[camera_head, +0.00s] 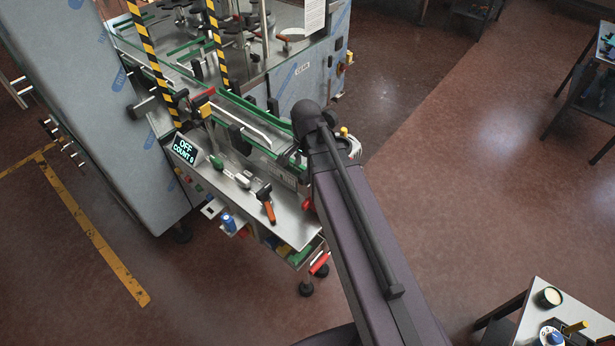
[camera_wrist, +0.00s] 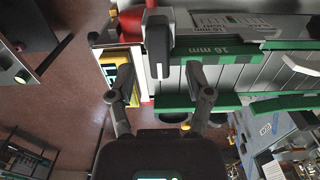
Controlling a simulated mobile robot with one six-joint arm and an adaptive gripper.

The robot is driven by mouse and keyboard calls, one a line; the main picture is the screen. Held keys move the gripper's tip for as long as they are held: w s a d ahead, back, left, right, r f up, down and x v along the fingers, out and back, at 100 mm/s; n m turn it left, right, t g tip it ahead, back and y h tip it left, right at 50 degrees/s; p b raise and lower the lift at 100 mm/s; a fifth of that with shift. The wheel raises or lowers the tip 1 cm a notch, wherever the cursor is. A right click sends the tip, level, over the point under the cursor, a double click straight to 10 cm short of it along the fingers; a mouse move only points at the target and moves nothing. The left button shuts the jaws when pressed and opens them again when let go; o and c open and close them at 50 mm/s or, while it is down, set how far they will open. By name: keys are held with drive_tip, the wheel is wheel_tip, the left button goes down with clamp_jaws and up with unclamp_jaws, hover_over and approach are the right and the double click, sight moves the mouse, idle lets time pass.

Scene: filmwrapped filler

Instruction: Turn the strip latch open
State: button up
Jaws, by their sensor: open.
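In the wrist view a dark grey lever-like piece (camera_wrist: 158,42), which looks like the strip latch, points toward me beside a green strip marked 16 mm (camera_wrist: 225,51). My gripper (camera_wrist: 159,78) is open and empty, its two fingers apart, one on either side of the lever's line. The lever's end lies between and slightly beyond the fingertips; I see no contact. In the head view my arm covers the gripper and the latch.
The machine's green guide rails (camera_head: 255,108) run beside my arm. A work shelf (camera_head: 285,225) carries an orange-handled tool (camera_head: 267,206) and a sign reading OFF, COUNT 0 (camera_head: 184,149). A red part (camera_wrist: 131,24) sits left of the lever.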

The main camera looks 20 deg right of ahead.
sight(306, 172)
drive_tip(key=shift+f+b, duration=1.5)
drive_tip(key=shift+f, duration=0.3)
